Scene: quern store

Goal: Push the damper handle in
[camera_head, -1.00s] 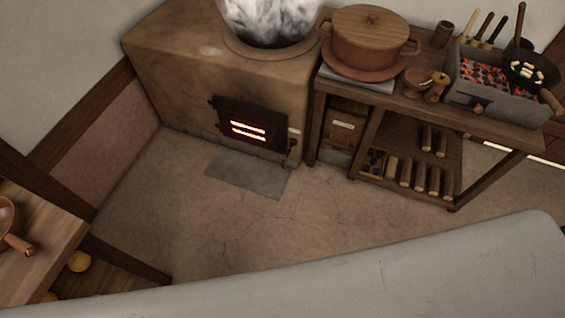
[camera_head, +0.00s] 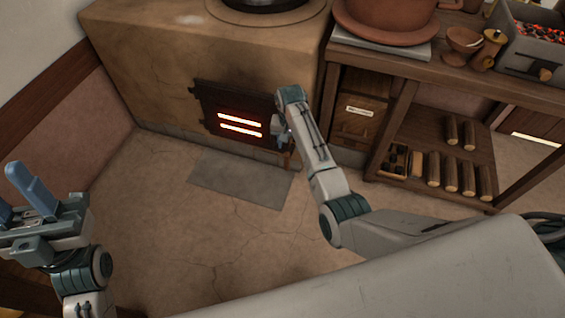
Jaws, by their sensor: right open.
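The clay stove (camera_head: 150,60) stands at the upper left, with a dark metal fire door (camera_head: 222,112) whose two slots glow. A small damper handle (camera_head: 290,160) shows low on the stove front, just right of the door, partly hidden by my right arm. My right gripper (camera_head: 283,137) is open at the door's right edge, beside and just above the handle. It is small and partly covered by its own wrist, so I cannot tell if it touches the handle. My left gripper (camera_head: 18,190) is open and empty at the left, over the floor, far from the stove.
A wooden bench (camera_head: 470,72) right of the stove holds a terracotta pot (camera_head: 385,18) and a charcoal brazier (camera_head: 545,45). A grey floor plate (camera_head: 240,178) lies before the stove. The floor between is clear.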

